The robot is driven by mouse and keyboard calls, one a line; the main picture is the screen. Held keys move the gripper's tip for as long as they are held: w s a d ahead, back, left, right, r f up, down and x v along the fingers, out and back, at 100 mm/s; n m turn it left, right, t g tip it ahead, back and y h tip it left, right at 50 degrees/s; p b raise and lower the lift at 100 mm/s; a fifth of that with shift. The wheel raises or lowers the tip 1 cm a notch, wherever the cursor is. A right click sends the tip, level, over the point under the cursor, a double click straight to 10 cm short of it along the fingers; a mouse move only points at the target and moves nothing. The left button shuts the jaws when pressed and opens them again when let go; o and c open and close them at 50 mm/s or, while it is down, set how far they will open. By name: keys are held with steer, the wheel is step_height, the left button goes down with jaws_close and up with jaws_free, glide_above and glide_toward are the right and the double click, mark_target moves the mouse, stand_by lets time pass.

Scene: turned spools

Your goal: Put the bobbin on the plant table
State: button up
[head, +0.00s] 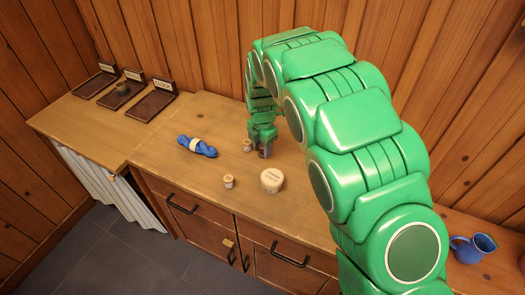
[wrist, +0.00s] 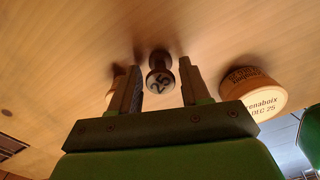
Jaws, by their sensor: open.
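A dark brown turned spool with a pale end marked "25" (wrist: 160,78) stands between the fingers of my open gripper (wrist: 159,88), with gaps visible on both sides. In the head view my gripper (head: 263,138) is low over the counter, and the spool (head: 265,152) is partly hidden by it. Two pale small spools stand nearby: one (head: 248,145) just left of my gripper, another (head: 229,181) closer to the front edge. I cannot tell from the labels which one is called the bobbin. No table is clearly marked as the plant table.
A round cream tin (head: 272,181) stands in front of my gripper; it also shows in the wrist view (wrist: 255,93). A blue yarn skein (head: 197,147) lies left. The left-hand table (head: 75,118) bears three dark trays with signs, the middle one holding a small greenish thing (head: 122,89). A blue jug (head: 472,247) stands right.

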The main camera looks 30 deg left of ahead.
steer(key=shift+f, duration=0.2)
steer(key=shift+c, duration=0.2)
jaws_close()
steer(key=shift+r, duration=0.15)
steer(key=shift+r, duration=0.25)
steer(key=r, duration=0.2)
steer(key=shift+s+d+r, duration=0.2)
steer(key=shift+r, duration=0.2)
steer(key=s+d+r, duration=0.8)
steer(key=s+r, duration=0.1)
steer(key=s, duration=0.1)
steer(key=shift+s+d+r, duration=0.25)
steer(key=shift+s, duration=0.05)
